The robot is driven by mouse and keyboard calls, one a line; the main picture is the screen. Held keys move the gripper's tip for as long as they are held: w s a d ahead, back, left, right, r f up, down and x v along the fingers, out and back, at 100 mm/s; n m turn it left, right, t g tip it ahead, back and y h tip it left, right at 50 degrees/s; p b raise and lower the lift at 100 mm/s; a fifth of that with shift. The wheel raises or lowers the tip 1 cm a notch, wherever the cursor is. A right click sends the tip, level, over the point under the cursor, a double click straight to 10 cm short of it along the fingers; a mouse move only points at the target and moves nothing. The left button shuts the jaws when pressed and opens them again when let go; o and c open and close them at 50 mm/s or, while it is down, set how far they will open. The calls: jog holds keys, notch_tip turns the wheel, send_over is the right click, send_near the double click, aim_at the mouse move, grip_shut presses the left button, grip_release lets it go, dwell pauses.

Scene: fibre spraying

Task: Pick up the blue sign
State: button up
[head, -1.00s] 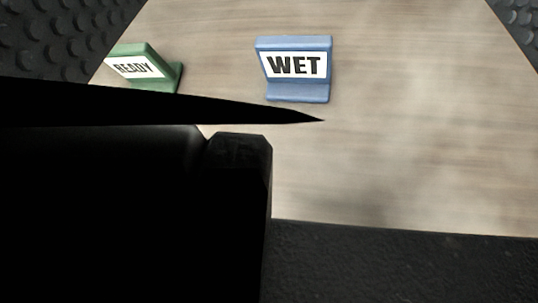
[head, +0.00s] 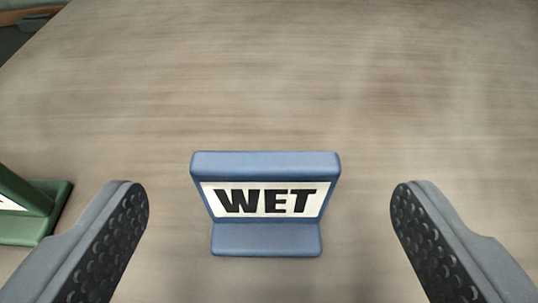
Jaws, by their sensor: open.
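The blue sign (head: 265,162) stands upright on the wooden table, with a white panel reading WET facing me. It is in the lower middle of the head view. My gripper (head: 268,203) is open, with one dark padded finger to the left of the sign and one to the right. There is clear space between each finger and the sign in the picture, and neither finger touches it.
A green sign (head: 48,197) stands at the left edge, partly cut off, close to my left finger. The wooden table top (head: 300,80) is bare behind the blue sign. Its edge shows at the upper left.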

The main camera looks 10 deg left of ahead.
aim_at(268, 179)
jog(key=shift+b+x, duration=0.75)
jog(key=shift+x, duration=1.85)
jog(key=c, duration=1.1)
